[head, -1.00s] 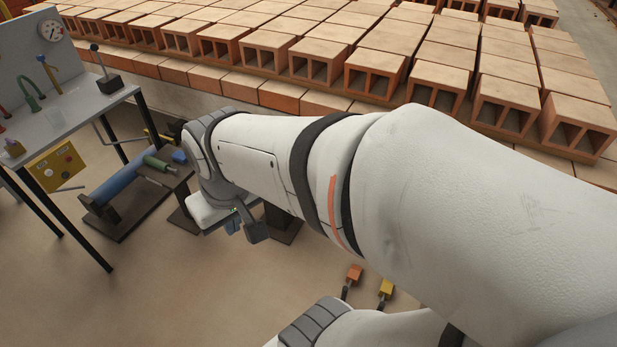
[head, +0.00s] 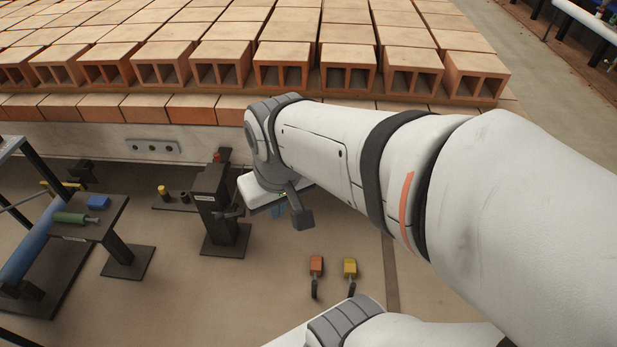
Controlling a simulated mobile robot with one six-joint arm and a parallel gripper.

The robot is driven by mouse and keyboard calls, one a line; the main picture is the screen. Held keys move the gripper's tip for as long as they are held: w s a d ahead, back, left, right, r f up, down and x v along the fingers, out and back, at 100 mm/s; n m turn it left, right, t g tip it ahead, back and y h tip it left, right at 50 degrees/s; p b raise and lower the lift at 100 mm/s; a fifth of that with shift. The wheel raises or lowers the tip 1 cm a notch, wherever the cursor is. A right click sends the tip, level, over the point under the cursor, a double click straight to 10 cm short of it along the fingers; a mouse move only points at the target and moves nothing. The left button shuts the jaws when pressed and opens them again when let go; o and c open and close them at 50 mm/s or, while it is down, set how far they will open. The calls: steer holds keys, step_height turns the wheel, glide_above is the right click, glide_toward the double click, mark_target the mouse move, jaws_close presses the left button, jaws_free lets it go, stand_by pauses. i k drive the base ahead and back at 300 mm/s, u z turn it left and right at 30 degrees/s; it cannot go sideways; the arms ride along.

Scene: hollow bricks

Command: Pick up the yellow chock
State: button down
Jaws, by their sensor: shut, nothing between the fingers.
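The yellow chock (head: 350,267) lies on the floor at the lower middle, its dark handle towards me. It stands just right of a similar orange chock (head: 316,265), with a small gap between them. My gripper (head: 277,211) hangs below the white wrist of my arm, left of and above both chocks in the picture.
A dark post (head: 213,210) on a base plate stands left of my wrist. A dark bench (head: 105,215) with a green-handled tool and a blue block is further left. Rows of hollow bricks (head: 280,60) fill the back. The floor around the chocks looks clear.

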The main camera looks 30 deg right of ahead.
mark_target(350, 264)
steer(key=z, duration=1.15)
steer(key=k, duration=0.9)
steer(key=z, duration=0.15)
steer(key=i, duration=0.95)
steer(key=u, duration=0.05)
